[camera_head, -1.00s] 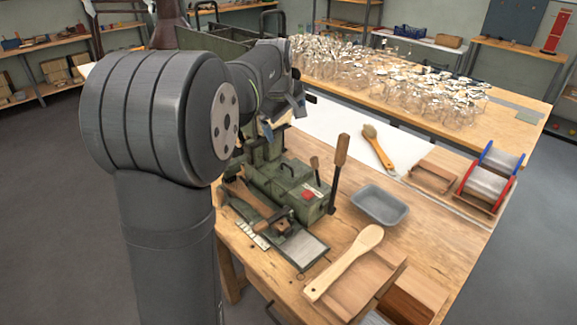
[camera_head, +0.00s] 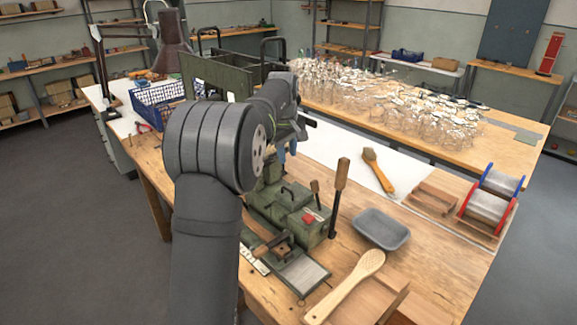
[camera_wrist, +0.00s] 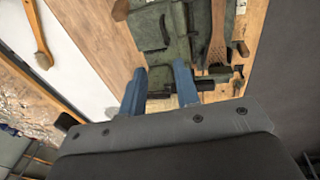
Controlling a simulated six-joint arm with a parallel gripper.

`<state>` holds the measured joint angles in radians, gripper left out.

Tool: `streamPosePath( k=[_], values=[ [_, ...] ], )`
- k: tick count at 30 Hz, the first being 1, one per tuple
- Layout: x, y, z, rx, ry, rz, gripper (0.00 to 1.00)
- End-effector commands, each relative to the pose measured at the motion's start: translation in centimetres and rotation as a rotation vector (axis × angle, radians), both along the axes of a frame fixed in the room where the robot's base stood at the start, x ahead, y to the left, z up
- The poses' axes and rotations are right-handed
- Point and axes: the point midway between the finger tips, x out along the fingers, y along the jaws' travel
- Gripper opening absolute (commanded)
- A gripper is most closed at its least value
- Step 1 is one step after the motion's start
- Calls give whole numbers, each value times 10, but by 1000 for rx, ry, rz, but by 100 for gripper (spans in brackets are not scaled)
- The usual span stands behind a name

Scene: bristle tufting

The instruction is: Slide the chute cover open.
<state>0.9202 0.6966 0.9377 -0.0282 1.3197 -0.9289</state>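The green tufting machine (camera_head: 302,225) stands on the wooden bench, with a black handle on top, a red button and a tall wooden-handled lever (camera_head: 338,195) on its right. I cannot pick out the chute cover for certain. My gripper (camera_head: 288,146) is above the back of the machine, partly hidden by my own arm. In the wrist view my gripper (camera_wrist: 160,80) shows two blue fingers spread apart, with no object clearly held between them. The green machine (camera_wrist: 165,25) lies beyond the fingertips there, and a dark bar (camera_wrist: 205,86) crosses near the fingers. I cannot tell whether they touch it.
A grey tray (camera_head: 382,229), a wooden paddle brush (camera_head: 350,285) and a wooden-handled brush (camera_head: 377,170) lie right of the machine. Spools in a red and blue holder (camera_head: 488,200) stand at the bench's right. Many clear glass-like objects (camera_head: 390,90) crowd the back table.

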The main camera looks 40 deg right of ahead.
Motion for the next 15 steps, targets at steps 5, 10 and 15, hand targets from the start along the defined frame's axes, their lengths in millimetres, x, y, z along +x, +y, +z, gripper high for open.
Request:
streamPosePath(
  k=[5,10,15],
  values=[
    [15,-15,-34,107,58,-9,29],
    [20,-20,-49,158,87,-13,29],
    [21,-20,-57,169,92,-13,29]
  ],
)
